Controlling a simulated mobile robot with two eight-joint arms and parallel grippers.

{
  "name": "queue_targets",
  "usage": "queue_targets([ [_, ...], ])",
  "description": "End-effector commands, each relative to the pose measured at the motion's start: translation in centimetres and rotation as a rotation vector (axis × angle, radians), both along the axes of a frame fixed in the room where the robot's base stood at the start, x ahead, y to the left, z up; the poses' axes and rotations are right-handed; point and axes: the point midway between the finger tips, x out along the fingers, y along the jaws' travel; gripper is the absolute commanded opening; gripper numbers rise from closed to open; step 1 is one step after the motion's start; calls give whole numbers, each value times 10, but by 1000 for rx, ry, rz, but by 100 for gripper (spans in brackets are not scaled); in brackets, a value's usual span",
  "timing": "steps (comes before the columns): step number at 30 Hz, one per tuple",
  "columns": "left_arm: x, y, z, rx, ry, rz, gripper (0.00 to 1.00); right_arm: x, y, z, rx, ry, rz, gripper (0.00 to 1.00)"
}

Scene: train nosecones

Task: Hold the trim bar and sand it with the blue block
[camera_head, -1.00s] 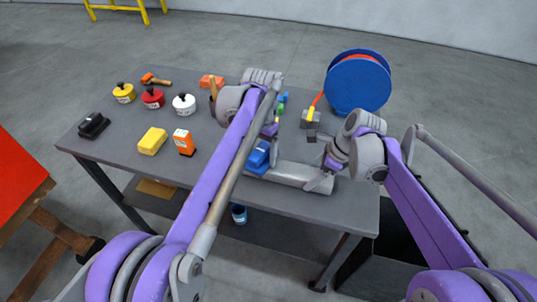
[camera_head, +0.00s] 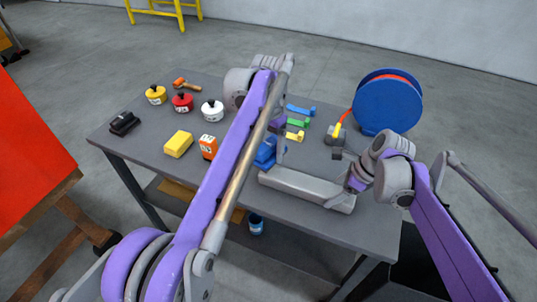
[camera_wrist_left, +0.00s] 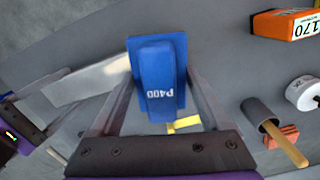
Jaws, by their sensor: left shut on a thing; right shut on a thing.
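The blue block (camera_head: 266,150), marked P400 in the left wrist view (camera_wrist_left: 160,80), is held between the fingers of my left gripper (camera_head: 274,147). It is just behind the left end of the grey trim bar (camera_head: 295,187); whether the two touch is unclear. The bar lies along the table's front right part and also shows as a pale bar in the left wrist view (camera_wrist_left: 80,88). My right gripper (camera_head: 345,197) is shut on the bar near its right end. My left arm hides part of the table behind the block.
A yellow block (camera_head: 178,144), an orange box (camera_head: 208,147) and yellow, red and white pots stand to the left on the grey table (camera_head: 150,150). Small blue, green and yellow pieces (camera_head: 298,122) lie behind the bar. A blue reel (camera_head: 388,103) stands at the back right.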

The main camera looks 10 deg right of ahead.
Motion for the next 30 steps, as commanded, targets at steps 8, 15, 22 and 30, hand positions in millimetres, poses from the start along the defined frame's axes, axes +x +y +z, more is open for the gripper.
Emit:
queue_targets([
  [8, 0, 0, 25, 0, 0, 0, 29, 0, 0, 0, 0, -1, 0, 35],
  [15, 0, 0, 31, 0, 0, 0, 29, 0, 0, 0, 0, -1, 0, 35],
  [22, 0, 0, 31, 0, 0, 0, 29, 0, 0, 0, 0, -1, 0, 35],
  [30, 2, -2, 30, 0, 0, 0, 29, 0, 0, 0, 0, -1, 0, 35],
])
